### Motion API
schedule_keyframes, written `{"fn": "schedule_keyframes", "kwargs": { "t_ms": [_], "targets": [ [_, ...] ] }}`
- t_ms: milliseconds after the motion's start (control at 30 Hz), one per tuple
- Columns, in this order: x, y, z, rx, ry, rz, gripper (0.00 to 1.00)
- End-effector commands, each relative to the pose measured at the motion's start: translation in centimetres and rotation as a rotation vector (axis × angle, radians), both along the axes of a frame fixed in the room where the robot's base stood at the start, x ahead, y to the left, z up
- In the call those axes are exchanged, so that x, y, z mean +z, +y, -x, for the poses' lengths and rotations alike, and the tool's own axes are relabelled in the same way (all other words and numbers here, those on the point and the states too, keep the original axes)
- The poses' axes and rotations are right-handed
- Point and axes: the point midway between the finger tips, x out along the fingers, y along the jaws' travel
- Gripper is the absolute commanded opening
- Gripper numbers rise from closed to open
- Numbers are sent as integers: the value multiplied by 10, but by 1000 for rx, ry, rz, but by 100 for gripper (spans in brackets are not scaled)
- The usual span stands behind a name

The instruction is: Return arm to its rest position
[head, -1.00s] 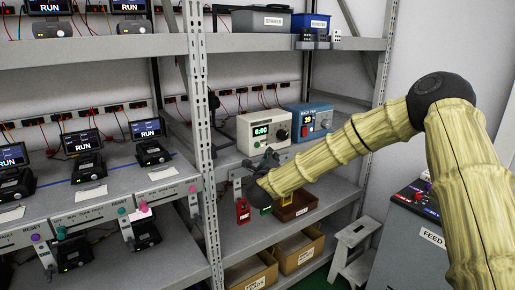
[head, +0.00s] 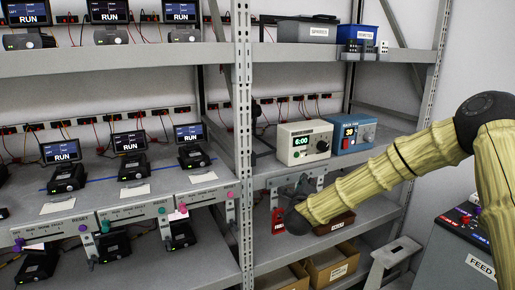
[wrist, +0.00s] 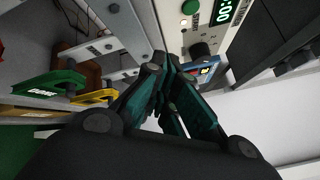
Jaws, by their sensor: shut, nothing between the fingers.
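My gripper (wrist: 168,88) is shut and empty in the wrist view, its dark fingers meeting at the tips. In the head view my arm reaches in from the right. My gripper (head: 301,190) is at the right rack bay, in front of the shelf edge and below the cream box (head: 304,143) with a green display. My gripper's fingertips are partly hidden behind my wrist in the head view. I cannot tell whether it touches the shelf edge.
A blue box (head: 350,134) stands beside the cream one. A red tag (head: 278,220) hangs by the shelf edge; green (wrist: 50,84) and yellow (wrist: 92,97) tags show near my gripper. A rack post (head: 243,150) stands left. A step stool (head: 393,258) and grey cabinet (head: 452,255) stand right.

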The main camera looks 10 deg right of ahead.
Motion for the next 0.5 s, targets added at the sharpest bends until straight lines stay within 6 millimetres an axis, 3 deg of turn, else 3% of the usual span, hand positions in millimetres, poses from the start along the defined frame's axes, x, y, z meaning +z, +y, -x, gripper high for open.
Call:
{"fn": "schedule_keyframes", "kwargs": {
  "t_ms": [100, 267, 500],
  "targets": [
    [-63, 25, 21, 93, 147, 135, 0],
    [-143, 51, 60, 228, 341, 328, 0],
    [-254, 77, 139, 463, 609, 610, 0]
  ]
}}
